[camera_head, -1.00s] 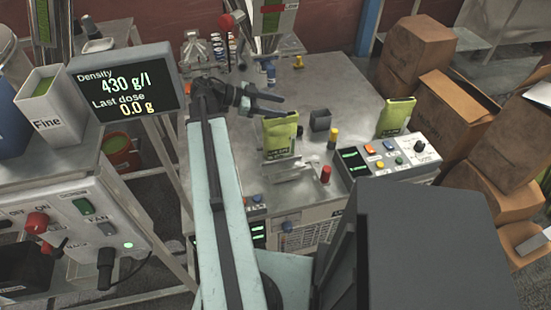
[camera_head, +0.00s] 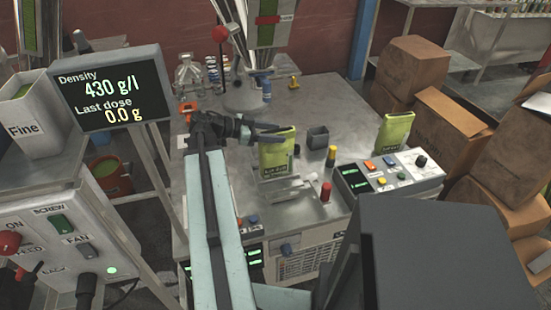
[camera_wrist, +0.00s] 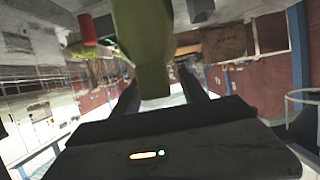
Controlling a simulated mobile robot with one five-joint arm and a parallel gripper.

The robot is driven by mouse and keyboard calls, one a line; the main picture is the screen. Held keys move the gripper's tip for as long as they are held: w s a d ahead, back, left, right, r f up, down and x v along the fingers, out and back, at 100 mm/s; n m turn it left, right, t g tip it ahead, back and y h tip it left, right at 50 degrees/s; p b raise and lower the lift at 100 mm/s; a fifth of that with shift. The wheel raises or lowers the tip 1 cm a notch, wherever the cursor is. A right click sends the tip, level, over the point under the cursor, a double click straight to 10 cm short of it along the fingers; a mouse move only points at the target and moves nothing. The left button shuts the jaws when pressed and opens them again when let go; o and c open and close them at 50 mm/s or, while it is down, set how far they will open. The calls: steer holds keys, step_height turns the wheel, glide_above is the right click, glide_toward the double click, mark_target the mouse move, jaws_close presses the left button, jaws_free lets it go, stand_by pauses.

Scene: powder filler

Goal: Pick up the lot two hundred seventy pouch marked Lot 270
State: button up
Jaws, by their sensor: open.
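A yellow-green pouch (camera_head: 277,155) stands upright on a metal plate near the front of the table. A second similar pouch (camera_head: 395,131) stands farther right, behind the control box. Their lot markings are too small to read, so I cannot tell which is Lot 270. My gripper (camera_head: 279,132) is open at the upper part of the nearer pouch, reaching in from the left. In the wrist view, a green pouch (camera_wrist: 145,45) shows between my gripper's two dark fingers (camera_wrist: 160,83). I cannot tell whether either finger touches it.
A red-capped cylinder (camera_head: 325,193), a yellow-topped one (camera_head: 331,155) and a dark grey cup (camera_head: 318,137) stand near the pouch. A control box (camera_head: 388,173) lies to the right. A density display (camera_head: 108,88) stands left. Cardboard boxes (camera_head: 410,75) are stacked beyond the table's right side.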

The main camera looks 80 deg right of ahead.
steer(key=shift+s+d+f, duration=0.2)
steer(key=shift+s+f, duration=0.05)
steer(key=shift+s, duration=0.15)
steer(key=shift+r, duration=0.1)
jaws_close()
stand_by(1.0)
